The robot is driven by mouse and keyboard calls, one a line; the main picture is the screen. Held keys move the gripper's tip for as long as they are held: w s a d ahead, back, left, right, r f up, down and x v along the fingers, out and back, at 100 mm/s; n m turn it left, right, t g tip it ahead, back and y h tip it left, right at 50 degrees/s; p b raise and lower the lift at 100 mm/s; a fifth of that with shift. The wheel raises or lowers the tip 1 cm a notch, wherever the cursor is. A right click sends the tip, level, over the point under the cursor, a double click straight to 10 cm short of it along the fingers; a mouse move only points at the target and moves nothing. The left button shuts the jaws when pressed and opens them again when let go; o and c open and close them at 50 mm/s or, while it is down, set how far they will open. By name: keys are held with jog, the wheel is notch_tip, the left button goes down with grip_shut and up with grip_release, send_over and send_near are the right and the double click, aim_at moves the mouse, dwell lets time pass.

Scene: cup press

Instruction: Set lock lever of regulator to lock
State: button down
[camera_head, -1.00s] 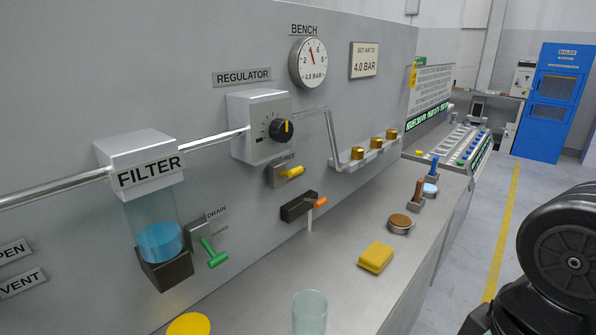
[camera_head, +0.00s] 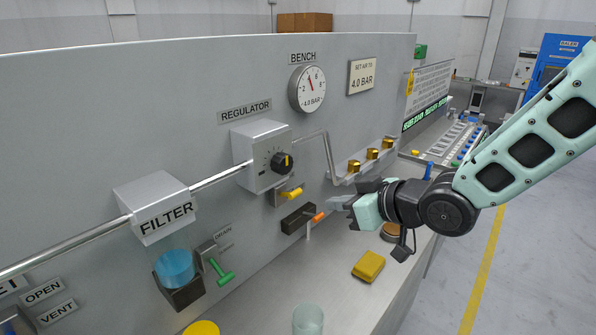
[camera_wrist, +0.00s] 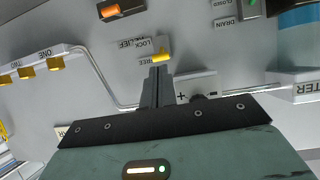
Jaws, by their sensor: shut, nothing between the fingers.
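The regulator (camera_head: 262,155) is a grey box on the panel with a black dial (camera_head: 282,162). The yellow lock lever (camera_head: 291,193) sticks out from a small plate just below it. In the wrist view the lever (camera_wrist: 161,57) is just beyond my fingertips, beside the LOCK and FREE labels (camera_wrist: 148,62). Which label it is set to is hard to tell. My gripper (camera_head: 334,203) is shut and empty, to the right of the lever in the head view. In the wrist view its fingers (camera_wrist: 157,74) point at the lever; contact cannot be told.
A dark block with an orange lever (camera_head: 318,216) sits below the lock lever. A bent pipe (camera_head: 328,155) and brass fittings (camera_head: 372,154) are to the right. The filter (camera_head: 160,205) and green drain lever (camera_head: 222,272) are to the left.

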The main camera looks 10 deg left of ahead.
aim_at(287, 195)
jog(key=shift+w+a+r+n+y+p, duration=0.15)
jog(key=shift+w+a+r+y, duration=0.2)
jog(key=shift+r+y, duration=0.2)
jog(key=shift+w+a+r+n+y+p, duration=0.15)
jog(key=shift+w+a+r+y, duration=0.1)
jog(key=shift+w+r+y, duration=0.25)
jog(key=shift+a, duration=0.1)
jog(key=p+x, duration=0.3)
jog(key=x, duration=0.6)
jog(key=shift+w+a, duration=0.25)
jog(key=shift+f, duration=0.3)
jog(key=shift+d+f+t+b, duration=0.15)
jog(key=shift+t+b, duration=0.25)
jog(key=shift+b, duration=0.5)
